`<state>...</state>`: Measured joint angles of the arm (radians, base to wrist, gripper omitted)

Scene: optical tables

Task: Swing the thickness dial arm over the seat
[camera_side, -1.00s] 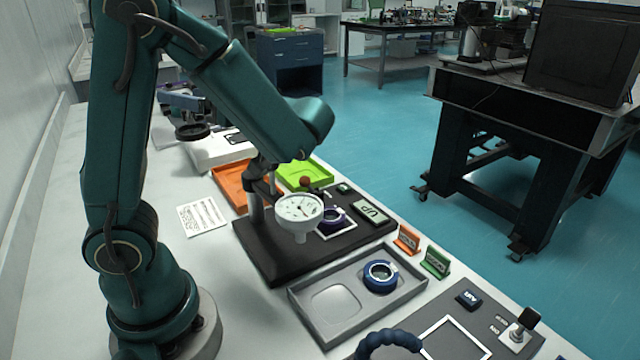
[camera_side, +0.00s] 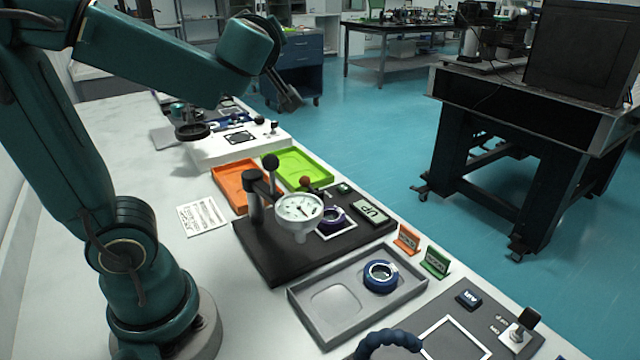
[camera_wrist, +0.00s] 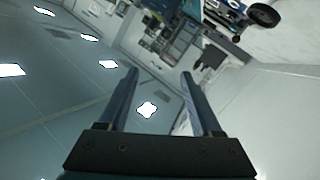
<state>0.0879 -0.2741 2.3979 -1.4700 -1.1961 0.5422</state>
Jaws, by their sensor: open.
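The thickness dial (camera_side: 299,207), a white round gauge, hangs on a black arm (camera_side: 262,184) from a post on the black base (camera_side: 268,252). A black ball-topped handle (camera_side: 270,163) rises from the arm. A dark purple ring (camera_side: 334,220) sits on a white-framed square, the likely seat, just right of the dial. The dial overlaps the ring's left edge in the picture; I cannot tell whether its tip is above it. My gripper (camera_side: 288,97) is open, empty and well above and behind the dial arm; its spread fingers show in the wrist view (camera_wrist: 160,80).
An orange tray (camera_side: 226,174) and a green tray (camera_side: 322,167) lie behind the base. A grey tray (camera_side: 404,300) with a blue ring (camera_side: 380,276) lies in front. A display reading UP (camera_side: 373,212) and small orange and green signs (camera_side: 435,262) stand right.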

